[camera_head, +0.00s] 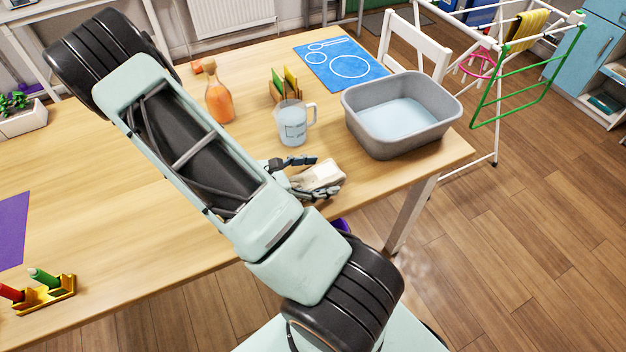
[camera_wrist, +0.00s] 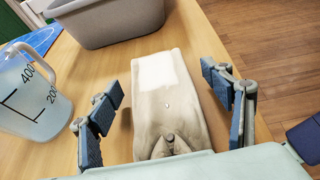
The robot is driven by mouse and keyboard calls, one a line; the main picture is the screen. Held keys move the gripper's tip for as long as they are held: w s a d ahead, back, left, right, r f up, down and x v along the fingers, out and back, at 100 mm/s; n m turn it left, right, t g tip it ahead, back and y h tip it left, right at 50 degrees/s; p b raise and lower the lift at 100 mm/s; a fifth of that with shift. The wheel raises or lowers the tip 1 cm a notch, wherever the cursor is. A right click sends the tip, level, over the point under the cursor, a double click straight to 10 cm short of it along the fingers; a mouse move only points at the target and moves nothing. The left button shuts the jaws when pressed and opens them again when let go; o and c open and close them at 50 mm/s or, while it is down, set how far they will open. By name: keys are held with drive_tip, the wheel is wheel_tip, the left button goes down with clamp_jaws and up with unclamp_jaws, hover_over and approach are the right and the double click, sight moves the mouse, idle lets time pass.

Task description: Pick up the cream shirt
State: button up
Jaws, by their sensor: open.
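The cream shirt (camera_wrist: 168,105) lies folded on the wooden table in the wrist view, long and narrow, with a paler patch at its far end. In the head view it is the small cream bundle (camera_head: 320,176) near the table's front edge, partly hidden by my gripper. My gripper (camera_wrist: 165,97) is open, with one blue-padded finger on each side of the shirt.
A grey basin (camera_head: 398,145) stands right of the shirt, a measuring jug (camera_head: 292,128) just behind it. A drying rack (camera_head: 510,85) and white chair (camera_head: 412,45) stand beyond the table.

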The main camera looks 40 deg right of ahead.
drive_tip(key=shift+x, duration=0.8)
drive_tip(key=shift+c, duration=0.4)
drive_tip(key=c, duration=1.3)
drive_tip(key=shift+o, duration=0.2)
drive_tip(key=shift+w+r, duration=0.1)
drive_tip(key=shift+r, duration=0.1)
